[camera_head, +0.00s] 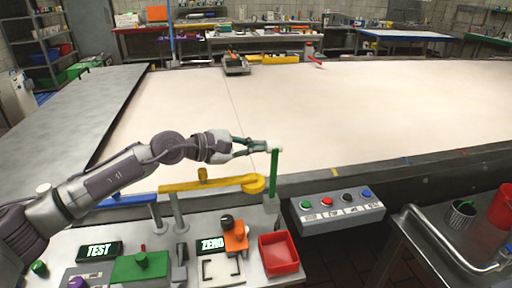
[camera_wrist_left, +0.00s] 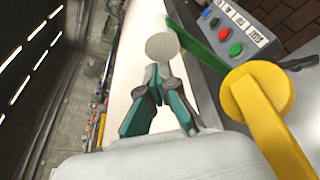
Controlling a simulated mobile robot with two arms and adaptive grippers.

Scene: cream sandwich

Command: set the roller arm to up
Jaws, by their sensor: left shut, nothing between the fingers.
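A green lever (camera_head: 274,174) with a white round end (camera_head: 274,149) stands nearly upright at the right end of a yellow bar (camera_head: 215,184); it looks like the roller arm. My left gripper (camera_head: 262,147) is shut and empty, its tips at or close beside the white end. In the left wrist view, the white round end (camera_wrist_left: 162,46) lies just past the tips of my left gripper (camera_wrist_left: 155,72), and the green lever (camera_wrist_left: 197,42) runs off from it at upper right. I cannot tell whether the tips touch it. My right gripper is not in view.
The yellow bar's disc end (camera_wrist_left: 262,92) is close on the right in the wrist view. A grey button box (camera_head: 338,207) sits right of the lever. A red bin (camera_head: 279,254) and an orange block (camera_head: 235,237) stand in front. The large pale table (camera_head: 400,110) behind is mostly clear.

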